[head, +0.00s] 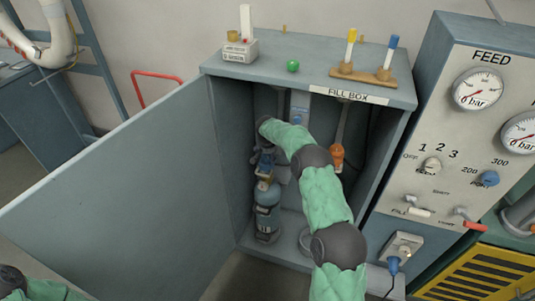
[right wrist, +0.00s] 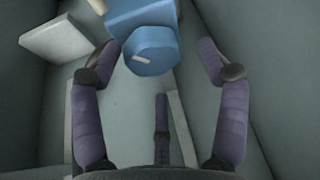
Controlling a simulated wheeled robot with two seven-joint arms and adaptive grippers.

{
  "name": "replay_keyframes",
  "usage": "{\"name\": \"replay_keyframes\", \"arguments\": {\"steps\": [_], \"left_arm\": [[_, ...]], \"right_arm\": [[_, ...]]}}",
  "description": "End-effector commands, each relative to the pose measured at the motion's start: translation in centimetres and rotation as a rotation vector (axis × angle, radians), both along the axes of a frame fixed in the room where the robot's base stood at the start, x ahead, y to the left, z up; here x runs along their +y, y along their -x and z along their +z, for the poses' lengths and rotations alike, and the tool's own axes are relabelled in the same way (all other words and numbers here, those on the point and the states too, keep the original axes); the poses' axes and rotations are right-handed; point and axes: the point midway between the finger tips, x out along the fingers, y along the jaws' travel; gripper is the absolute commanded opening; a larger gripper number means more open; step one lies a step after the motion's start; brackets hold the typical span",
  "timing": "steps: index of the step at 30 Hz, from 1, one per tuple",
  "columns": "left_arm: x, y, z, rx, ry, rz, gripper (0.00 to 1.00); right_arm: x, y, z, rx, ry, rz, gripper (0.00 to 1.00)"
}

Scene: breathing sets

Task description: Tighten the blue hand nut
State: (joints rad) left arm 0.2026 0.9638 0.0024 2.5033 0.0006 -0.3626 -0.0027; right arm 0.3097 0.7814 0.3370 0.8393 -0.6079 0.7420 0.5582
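The blue hand nut (right wrist: 152,50) shows in the right wrist view as a faceted blue knob with a small pale mark, joined to a larger blue body. My right gripper (right wrist: 160,66) is open, its purple fingers on either side of the nut with visible gaps. In the head view, my right arm reaches into the open fill box, and my right gripper (head: 266,162) is above a blue-grey cylinder (head: 267,218). I cannot make out the nut there; the gripper and arm cover that area. My left gripper is outside the view; only part of that arm shows at bottom left.
The fill box (head: 225,66) has its large door (head: 125,195) swung open to the left. An orange fitting (head: 337,156) hangs inside at right. A control panel (head: 450,130) with gauges stands close on the right. Box walls leave little side room.

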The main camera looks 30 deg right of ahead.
Motion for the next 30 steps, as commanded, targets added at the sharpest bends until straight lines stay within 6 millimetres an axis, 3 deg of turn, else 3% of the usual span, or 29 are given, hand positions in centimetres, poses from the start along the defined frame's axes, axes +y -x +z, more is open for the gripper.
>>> {"name": "replay_keyframes", "arguments": {"steps": [6,11,24,30], "left_arm": [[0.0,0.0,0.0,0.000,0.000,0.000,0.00],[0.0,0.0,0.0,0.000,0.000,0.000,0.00],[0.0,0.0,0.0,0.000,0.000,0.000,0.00],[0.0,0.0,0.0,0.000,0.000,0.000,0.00]], "right_arm": [[0.1,0.2,-0.3,0.007,-0.003,0.001,0.75],[0.4,0.5,0.8,0.006,-0.002,0.001,0.75],[2.0,3.0,8.2,0.004,-0.001,0.002,0.75],[2.5,3.7,10.3,0.004,-0.001,0.002,0.75]]}}
